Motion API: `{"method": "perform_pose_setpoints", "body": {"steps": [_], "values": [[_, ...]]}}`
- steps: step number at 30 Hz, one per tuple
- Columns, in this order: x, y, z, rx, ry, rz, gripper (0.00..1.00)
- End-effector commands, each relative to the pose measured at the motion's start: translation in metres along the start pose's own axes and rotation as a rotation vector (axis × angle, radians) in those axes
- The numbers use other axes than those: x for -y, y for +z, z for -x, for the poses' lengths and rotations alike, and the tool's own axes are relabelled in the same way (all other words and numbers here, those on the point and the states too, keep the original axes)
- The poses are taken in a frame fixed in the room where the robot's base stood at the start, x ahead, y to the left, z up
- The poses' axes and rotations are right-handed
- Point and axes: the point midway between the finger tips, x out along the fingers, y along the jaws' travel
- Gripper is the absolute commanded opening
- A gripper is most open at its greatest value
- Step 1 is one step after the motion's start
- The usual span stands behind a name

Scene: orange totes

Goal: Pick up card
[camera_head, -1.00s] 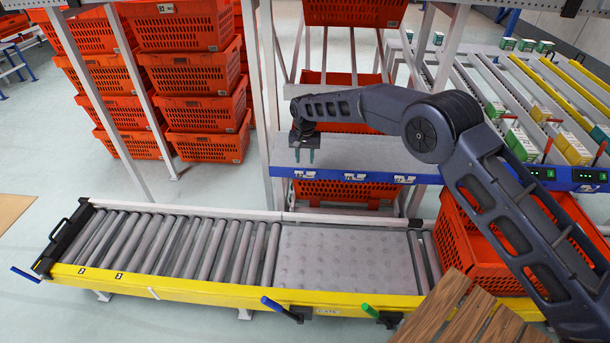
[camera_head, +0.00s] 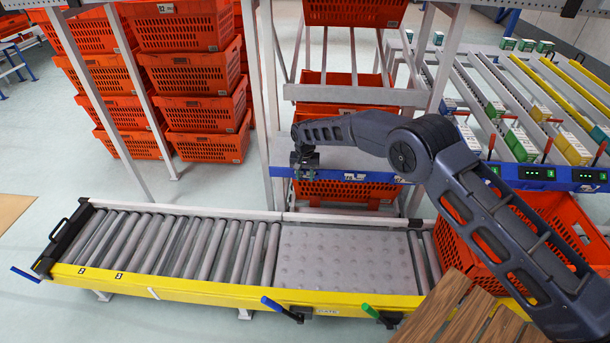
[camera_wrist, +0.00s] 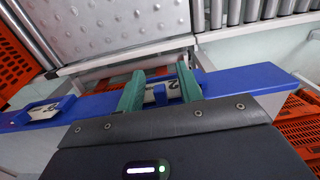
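A white card with dark print (camera_wrist: 158,93) sits at a blue holder on the blue rail in the wrist view. My gripper (camera_wrist: 159,82) has two green fingers, apart, one on each side of this card in the picture. I cannot tell whether they touch it. In the head view my gripper (camera_head: 305,173) is low over the left part of the blue rail and hides the card there. Two more cards show along the rail, a middle one (camera_head: 354,178) and a right one (camera_head: 400,180). Another card (camera_wrist: 45,110) lies to the left in the wrist view.
A roller conveyor (camera_head: 190,244) with a yellow front edge runs in front of the rail. Orange totes (camera_head: 190,75) are stacked at the left, and one tote (camera_head: 470,245) stands at the conveyor's right end. A white rack post (camera_head: 268,100) rises close to my gripper's left.

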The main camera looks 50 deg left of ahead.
Motion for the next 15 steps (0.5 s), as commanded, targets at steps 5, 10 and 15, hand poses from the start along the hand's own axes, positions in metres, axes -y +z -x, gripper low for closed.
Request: {"method": "perform_pose_setpoints", "body": {"steps": [5, 10, 15], "values": [[0.0, -0.0001, 0.0005, 0.0, 0.0, 0.0, 0.23], [0.0, -0.0001, 0.0006, 0.0, 0.0, 0.0, 0.0], [0.0001, -0.0001, 0.0007, 0.0, 0.0, 0.0, 0.0]]}}
